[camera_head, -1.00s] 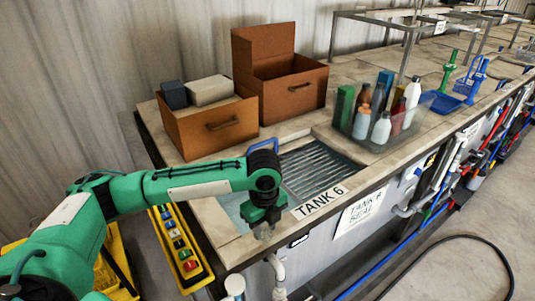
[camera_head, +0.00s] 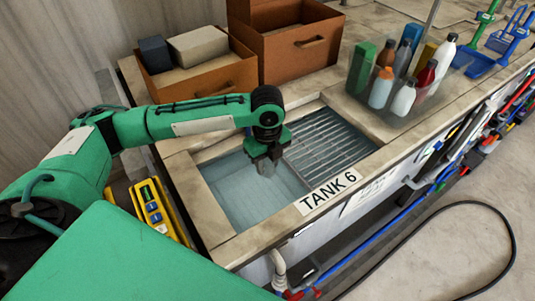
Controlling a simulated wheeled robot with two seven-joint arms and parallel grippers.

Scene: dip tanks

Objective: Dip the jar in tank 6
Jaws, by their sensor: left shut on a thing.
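Tank 6 (camera_head: 218,201) is a basin sunk in the counter, with pale blue liquid at its left and a ribbed metal rack (camera_head: 330,143) at its right. Its label (camera_head: 329,190) reads "TANK 6" on the front edge. My left gripper (camera_head: 264,162) is over the tank opening, pointing down, above the liquid near the rack's left side. It is shut on a small, clear-looking jar (camera_head: 266,168), mostly hidden by the fingers. I cannot tell whether the jar touches the liquid. My right gripper is not in view.
Brown boxes (camera_head: 205,109) stand behind the tank, one holding two blocks. A clear bin of bottles (camera_head: 403,99) stands on the counter to the right. A yellow button panel (camera_head: 152,207) is left of the tank. A black hose (camera_head: 450,204) lies on the floor.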

